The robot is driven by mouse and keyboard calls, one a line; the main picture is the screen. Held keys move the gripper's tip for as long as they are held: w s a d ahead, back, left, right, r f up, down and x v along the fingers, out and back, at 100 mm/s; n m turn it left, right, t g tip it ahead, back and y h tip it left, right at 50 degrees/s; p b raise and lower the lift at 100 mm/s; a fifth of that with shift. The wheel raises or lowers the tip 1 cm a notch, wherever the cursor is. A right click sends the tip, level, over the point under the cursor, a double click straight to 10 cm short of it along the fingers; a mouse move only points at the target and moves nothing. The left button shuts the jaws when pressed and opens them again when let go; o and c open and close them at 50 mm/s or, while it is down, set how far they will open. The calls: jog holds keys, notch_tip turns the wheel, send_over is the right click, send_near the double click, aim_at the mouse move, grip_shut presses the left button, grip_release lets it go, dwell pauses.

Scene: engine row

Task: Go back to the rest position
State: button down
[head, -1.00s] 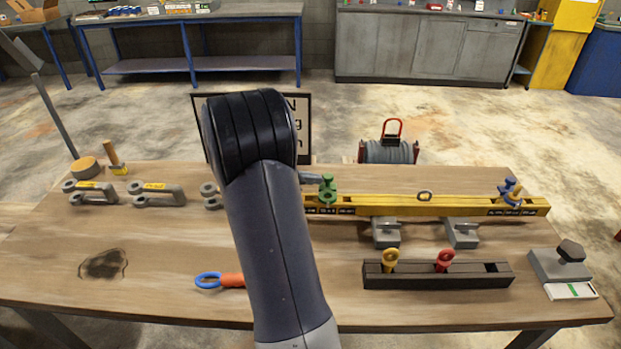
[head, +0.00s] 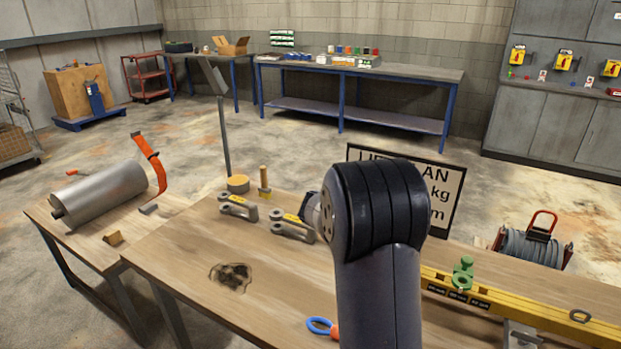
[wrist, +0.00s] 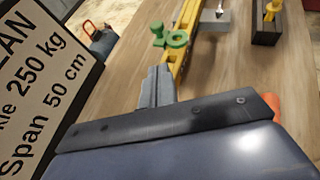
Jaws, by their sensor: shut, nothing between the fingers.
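My gripper (wrist: 155,86) shows in the wrist view as two grey fingers shut together, with nothing between them. In the head view my dark arm stands upright right of centre and hides most of the gripper.
The wooden table (head: 190,255) holds grey shackles (head: 292,228), a blue-ringed tool (head: 320,326) and a dark stain. The lift plan sign (head: 445,190) stands behind my arm. A side table with a metal cylinder (head: 105,193) is at left. Open floor lies beyond.

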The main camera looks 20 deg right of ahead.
jog(key=shift+d, duration=0.15)
jog(key=x, duration=0.9)
jog(key=r+x, duration=0.1)
jog(key=x, duration=0.4)
jog(key=shift+s+d, duration=0.1)
jog(key=shift+d, duration=0.05)
jog(key=shift+w, duration=0.3)
jog(key=shift+w+a+r, duration=0.1)
jog(key=shift+w+a, duration=0.3)
jog(key=shift+a, duration=0.15)
